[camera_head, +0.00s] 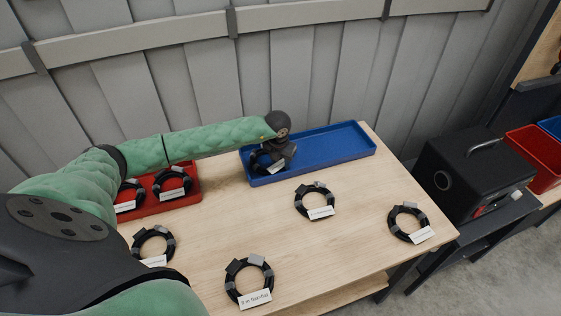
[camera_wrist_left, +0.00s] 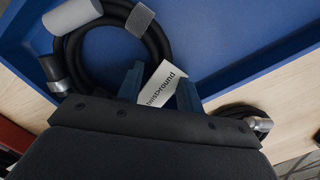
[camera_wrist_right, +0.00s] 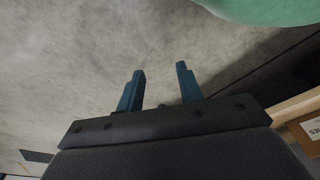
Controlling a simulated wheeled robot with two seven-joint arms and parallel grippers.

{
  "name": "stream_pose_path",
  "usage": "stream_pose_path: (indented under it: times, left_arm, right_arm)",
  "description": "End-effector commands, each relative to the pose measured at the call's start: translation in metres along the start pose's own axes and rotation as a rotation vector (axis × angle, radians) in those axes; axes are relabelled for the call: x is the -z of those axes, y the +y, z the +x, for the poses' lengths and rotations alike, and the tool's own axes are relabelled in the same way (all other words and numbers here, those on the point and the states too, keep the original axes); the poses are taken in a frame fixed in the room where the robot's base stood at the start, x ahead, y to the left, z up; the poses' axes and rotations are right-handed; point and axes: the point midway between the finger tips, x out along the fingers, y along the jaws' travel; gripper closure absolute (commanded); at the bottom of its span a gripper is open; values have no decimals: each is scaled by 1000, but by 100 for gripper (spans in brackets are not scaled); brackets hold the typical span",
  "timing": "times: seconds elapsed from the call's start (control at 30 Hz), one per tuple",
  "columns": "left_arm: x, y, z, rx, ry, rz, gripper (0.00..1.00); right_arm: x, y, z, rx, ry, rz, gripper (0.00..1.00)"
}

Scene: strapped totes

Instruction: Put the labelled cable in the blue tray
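The blue tray (camera_head: 330,150) stands at the table's far edge. A coiled black cable (camera_head: 262,163) with grey wraps and a white label lies in its left end, partly hidden by my left gripper (camera_head: 272,158). In the left wrist view, the coil (camera_wrist_left: 158,35) lies on the tray floor. Its label (camera_wrist_left: 161,82), partly readable as "round", shows between the fingers of my left gripper (camera_wrist_left: 160,88). These fingers are apart; I cannot tell whether they touch the label. My right gripper (camera_wrist_right: 161,85) is open and empty above the grey floor.
More labelled cable coils lie on the table: centre (camera_head: 314,199), right (camera_head: 408,222), front (camera_head: 249,282) and left (camera_head: 153,244). A red tray (camera_head: 190,198) with coils stands at left. A black box (camera_head: 474,178) stands beyond the right edge. A grey wall is behind.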

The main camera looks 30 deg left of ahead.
Motion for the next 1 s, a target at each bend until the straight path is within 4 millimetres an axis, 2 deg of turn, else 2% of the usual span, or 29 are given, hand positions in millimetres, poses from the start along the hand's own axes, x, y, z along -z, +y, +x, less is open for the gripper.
stream_pose_path:
  times: [0.03,0.07,0.5,0.67,0.77,1.0]
  left_arm:
    - [0,0,0,0,0,0,53]
    - [0,0,0,0,0,0,49]
    - [0,0,-3,0,0,0,49]
    - [-1,0,-10,0,-2,0,49]
    - [-1,0,-18,0,-2,0,49]
    - [-1,0,-47,-1,-3,2,49]
  right_arm:
    - [-1,0,0,0,0,0,64]
    - [-1,0,0,0,-1,0,64]
    - [-2,2,-1,-2,2,-1,64]
    - [-8,2,8,-2,-16,0,64]
    - [12,-7,-8,8,-1,5,64]
    - [27,-14,-32,18,-20,13,64]
